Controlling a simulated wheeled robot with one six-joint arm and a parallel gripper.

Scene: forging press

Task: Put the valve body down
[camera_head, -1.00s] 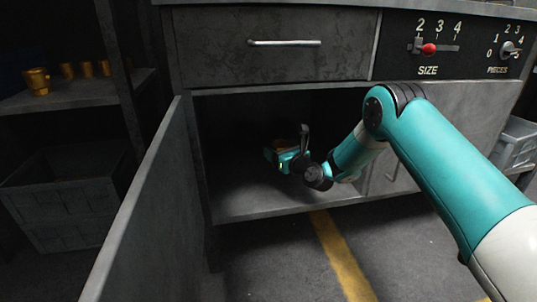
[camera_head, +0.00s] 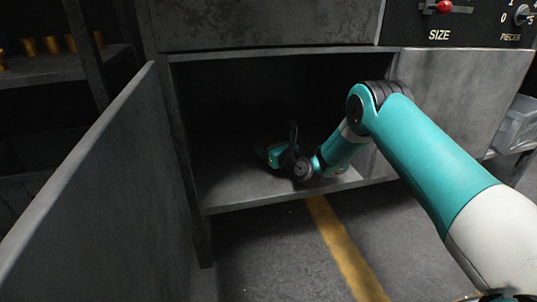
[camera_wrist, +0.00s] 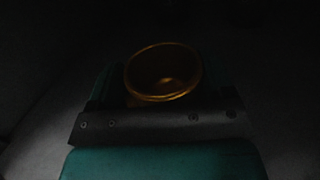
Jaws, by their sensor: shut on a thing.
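The valve body (camera_wrist: 163,72) is a brassy, round-rimmed piece in the dim wrist view, with its hollow opening facing the camera. My gripper (camera_wrist: 165,100) is shut on it. In the head view my gripper (camera_head: 268,156) is inside the open cabinet compartment, low above or near its floor (camera_head: 235,190). The valve body is hidden there behind my wrist and in shadow. I cannot tell whether it touches the compartment floor.
The open cabinet door (camera_head: 95,190) stands at the left of the compartment. A panel with a red-knobbed SIZE slider (camera_head: 445,7) is at upper right. Brass pieces (camera_head: 53,44) stand on a shelf at far left. A grey bin (camera_head: 515,125) is at right.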

